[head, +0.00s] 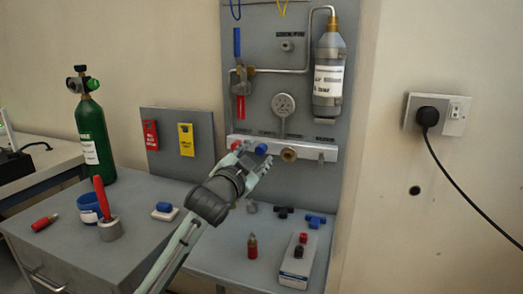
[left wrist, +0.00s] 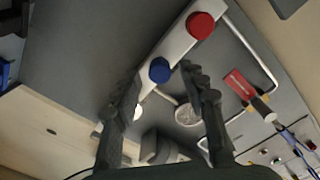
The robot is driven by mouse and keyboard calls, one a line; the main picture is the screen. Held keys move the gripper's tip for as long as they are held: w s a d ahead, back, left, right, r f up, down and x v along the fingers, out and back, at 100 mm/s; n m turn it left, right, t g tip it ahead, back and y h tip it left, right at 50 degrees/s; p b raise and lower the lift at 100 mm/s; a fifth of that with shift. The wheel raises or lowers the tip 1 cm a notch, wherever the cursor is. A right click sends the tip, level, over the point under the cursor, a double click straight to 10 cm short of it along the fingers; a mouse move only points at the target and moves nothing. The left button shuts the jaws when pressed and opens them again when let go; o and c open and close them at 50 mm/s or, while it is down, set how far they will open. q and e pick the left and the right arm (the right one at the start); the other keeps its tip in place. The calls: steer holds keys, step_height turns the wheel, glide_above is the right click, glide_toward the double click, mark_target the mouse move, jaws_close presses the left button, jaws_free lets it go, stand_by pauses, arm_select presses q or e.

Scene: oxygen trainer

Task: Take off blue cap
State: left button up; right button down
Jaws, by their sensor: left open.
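The blue cap (head: 261,149) is on the white manifold bar (head: 320,152) low on the grey wall panel, between a red cap (head: 237,146) and a bare brass port (head: 289,155). My left gripper (head: 252,156) is at the bar, close to the blue cap, and partly covers the bar. In the left wrist view the blue cap (left wrist: 160,70) shows between the tips of my two spread fingers, with gaps on both sides. The red cap (left wrist: 201,26) shows above and to the right of it there. My right gripper is in neither view.
A gauge (head: 284,105) and a grey bottle (head: 329,75) are on the panel above the bar. Loose fittings and a small box (head: 299,262) lie on the bench below. A green cylinder (head: 94,140) and a blue cup (head: 89,208) stand to the left.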

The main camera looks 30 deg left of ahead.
arm_select(q)
steer(key=shift+s+d, duration=0.15)
steer(key=shift+s, duration=0.35)
steer(key=m, duration=0.3)
steer(key=shift+m, duration=0.3)
steer(key=shift+m, duration=1.7)
steer(key=m, duration=0.3)
